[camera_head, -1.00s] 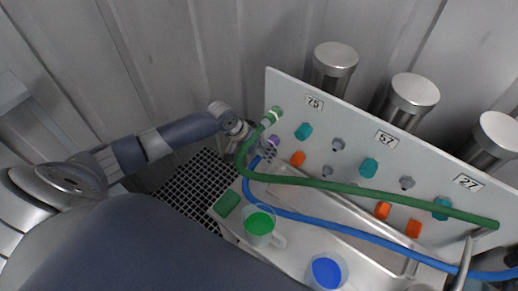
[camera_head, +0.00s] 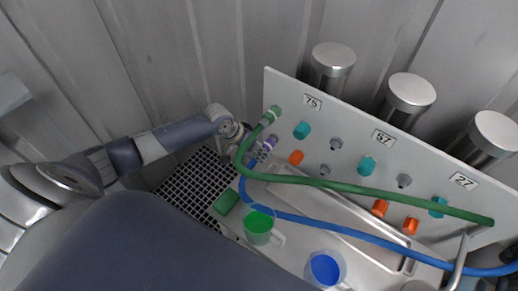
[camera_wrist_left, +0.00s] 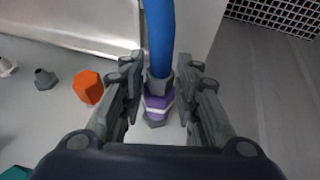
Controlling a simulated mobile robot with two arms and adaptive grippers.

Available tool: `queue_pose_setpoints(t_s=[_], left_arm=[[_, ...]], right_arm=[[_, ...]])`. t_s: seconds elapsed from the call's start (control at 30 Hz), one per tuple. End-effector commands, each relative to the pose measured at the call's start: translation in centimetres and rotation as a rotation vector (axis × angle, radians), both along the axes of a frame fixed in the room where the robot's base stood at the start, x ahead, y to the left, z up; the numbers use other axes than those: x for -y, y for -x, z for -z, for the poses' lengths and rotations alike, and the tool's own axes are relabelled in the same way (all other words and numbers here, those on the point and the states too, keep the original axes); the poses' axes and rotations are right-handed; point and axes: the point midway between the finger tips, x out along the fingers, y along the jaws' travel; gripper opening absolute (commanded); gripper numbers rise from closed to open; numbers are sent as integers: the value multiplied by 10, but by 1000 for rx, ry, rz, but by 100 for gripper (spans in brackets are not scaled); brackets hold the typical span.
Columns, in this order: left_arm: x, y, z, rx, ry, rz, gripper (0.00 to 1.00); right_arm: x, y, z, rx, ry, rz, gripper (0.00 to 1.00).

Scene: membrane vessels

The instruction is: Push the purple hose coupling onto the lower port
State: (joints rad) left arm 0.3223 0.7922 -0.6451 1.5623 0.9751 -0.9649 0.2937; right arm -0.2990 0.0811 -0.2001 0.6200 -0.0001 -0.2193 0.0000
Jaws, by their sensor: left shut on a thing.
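The purple hose coupling (camera_wrist_left: 157,101), with a light band, is on the end of the blue hose (camera_wrist_left: 160,35). It also shows at the panel's left end in the head view (camera_head: 270,143), below the green hose's coupling. My left gripper (camera_wrist_left: 160,78) has its fingers on both sides of the coupling's hose end and is shut on it. My right gripper is not in view.
The green hose (camera_head: 350,187) runs across the panel (camera_head: 325,120) just above the blue hose. Orange (camera_wrist_left: 88,87) and teal (camera_head: 302,130) caps and grey ports stick out nearby. A green-filled jug (camera_head: 258,225) and a blue-filled jug (camera_head: 325,268) stand in front.

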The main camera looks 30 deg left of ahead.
Motion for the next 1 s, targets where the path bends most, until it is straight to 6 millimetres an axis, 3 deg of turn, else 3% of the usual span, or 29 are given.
queue_pose_setpoints(t_s=[1.0], left_arm=[[-5,39,-2,3,1,0,0]], right_arm=[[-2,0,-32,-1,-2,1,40]])
